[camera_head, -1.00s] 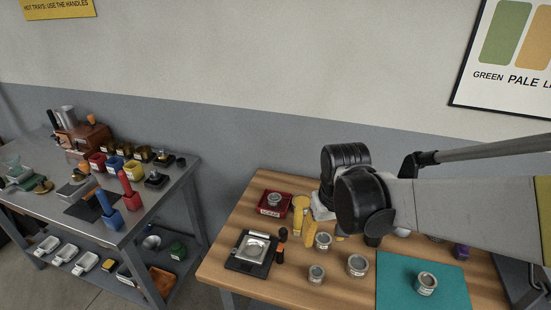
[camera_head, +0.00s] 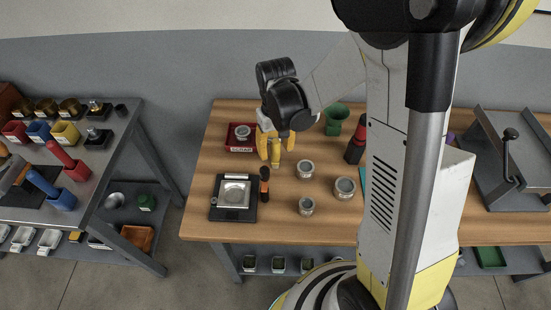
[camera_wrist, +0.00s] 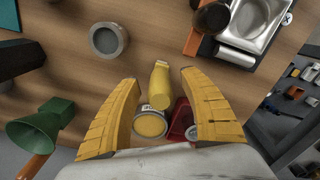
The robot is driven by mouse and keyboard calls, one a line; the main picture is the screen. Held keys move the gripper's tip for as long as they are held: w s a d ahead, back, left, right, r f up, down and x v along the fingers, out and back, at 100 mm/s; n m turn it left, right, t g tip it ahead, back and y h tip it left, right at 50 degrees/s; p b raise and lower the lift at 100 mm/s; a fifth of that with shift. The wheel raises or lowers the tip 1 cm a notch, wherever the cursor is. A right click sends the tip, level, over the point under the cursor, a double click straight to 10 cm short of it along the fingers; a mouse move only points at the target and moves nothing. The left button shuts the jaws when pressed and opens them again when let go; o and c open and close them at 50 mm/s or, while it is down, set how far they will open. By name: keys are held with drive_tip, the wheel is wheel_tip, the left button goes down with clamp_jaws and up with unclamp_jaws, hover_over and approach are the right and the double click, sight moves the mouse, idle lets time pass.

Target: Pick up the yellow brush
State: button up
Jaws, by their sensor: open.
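The yellow brush (camera_wrist: 158,85) stands out in the wrist view on the wooden table, between the two yellow fingers of my gripper (camera_wrist: 160,77). The fingers are spread wide with bare table between each of them and the brush. In the head view my gripper (camera_head: 276,147) hangs over the table's left part, pointing down, with the brush (camera_head: 275,157) partly hidden among its fingers. A round tin with a yellow top (camera_wrist: 150,123) sits beside the brush in the wrist view.
A red scrap tray (camera_head: 229,143) holding a tin lies just left of my gripper. A black scale (camera_head: 220,212), a dark-handled tool (camera_head: 264,186) and several grey tins (camera_head: 306,169) are nearby.

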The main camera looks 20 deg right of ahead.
sight(275, 156)
wheel_tip(275, 156, down, 4)
drive_tip(key=shift+w+r+b, duration=0.15)
drive_tip(key=shift+r+b, duration=0.05)
drive_tip(key=shift+b, duration=0.45)
drive_tip(key=shift+r, duration=0.1)
clamp_jaws()
drive_tip(key=shift+r+p, duration=0.45)
drive_tip(key=shift+r, duration=0.2)
wheel_tip(275, 156, up, 3)
drive_tip(key=shift+p, duration=0.8)
drive_tip(key=s+d+r+p, duration=0.3)
drive_tip(key=d+r, duration=0.3)
drive_tip(key=d, duration=0.5)
drive_tip(key=shift+s+r+p, duration=0.3)
drive_tip(key=shift+s+r, duration=0.05)
drive_tip(key=shift+s, duration=0.15)
